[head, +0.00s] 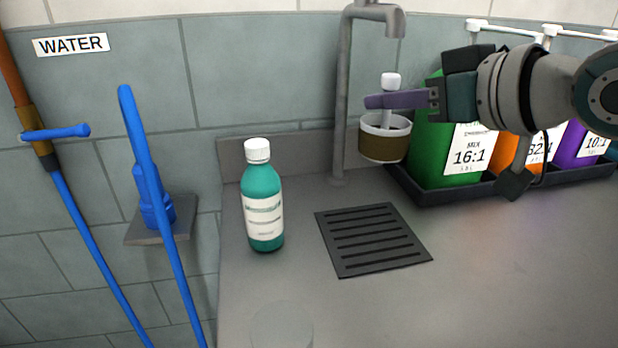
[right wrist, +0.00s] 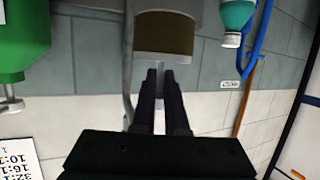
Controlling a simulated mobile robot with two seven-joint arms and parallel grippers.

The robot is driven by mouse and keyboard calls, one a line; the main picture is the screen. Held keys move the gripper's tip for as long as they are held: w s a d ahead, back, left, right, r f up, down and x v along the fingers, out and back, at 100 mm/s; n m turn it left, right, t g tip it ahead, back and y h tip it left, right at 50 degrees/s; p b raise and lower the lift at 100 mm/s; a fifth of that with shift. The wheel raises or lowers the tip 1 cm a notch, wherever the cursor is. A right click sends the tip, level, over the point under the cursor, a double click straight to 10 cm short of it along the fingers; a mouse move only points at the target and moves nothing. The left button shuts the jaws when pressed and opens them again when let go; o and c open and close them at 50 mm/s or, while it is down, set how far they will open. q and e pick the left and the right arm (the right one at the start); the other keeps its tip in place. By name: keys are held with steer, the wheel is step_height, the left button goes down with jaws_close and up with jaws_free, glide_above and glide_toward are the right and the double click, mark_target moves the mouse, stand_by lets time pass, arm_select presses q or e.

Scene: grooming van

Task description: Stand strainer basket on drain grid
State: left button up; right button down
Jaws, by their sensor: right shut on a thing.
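The strainer basket (head: 383,146) has a brown lower body, a white rim and a white stem with a knob. My right gripper (head: 388,100) is shut on its stem, just under the knob, and holds the basket upright above the counter, in front of the faucet. The basket also shows in the right wrist view (right wrist: 163,36), beyond the fingertips (right wrist: 160,76). The dark slotted drain grid (head: 372,240) lies flat on the counter, bare, below and nearer than the basket. My left gripper is not in view.
A teal bottle (head: 264,205) with a white cap stands left of the grid. A black tray (head: 435,195) with green, orange and purple containers is at the right. A tall faucet (head: 343,100) rises behind. A faint round shape (head: 282,328) is at the front edge. The counter's right front is clear.

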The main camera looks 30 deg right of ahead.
steer(key=f+b, duration=0.1)
steer(key=f, duration=0.1)
steer(key=w+f+m+h+b, duration=0.1)
steer(key=f, duration=0.1)
steer(key=w+d+f+h+b, duration=0.1)
steer(key=f, duration=0.1)
steer(key=shift+d+m, duration=0.1)
steer(key=shift+m, duration=0.2)
step_height(320, 180, down, 6)
steer(key=r+b, duration=0.1)
steer(key=b, duration=0.2)
glide_above(370, 235)
step_height(370, 235, down, 5)
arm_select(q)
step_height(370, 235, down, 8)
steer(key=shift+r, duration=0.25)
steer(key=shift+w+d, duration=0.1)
arm_select(e)
steer(key=shift+f, duration=0.1)
steer(key=c, duration=0.9)
jaws_free()
steer(key=shift+c, duration=0.2)
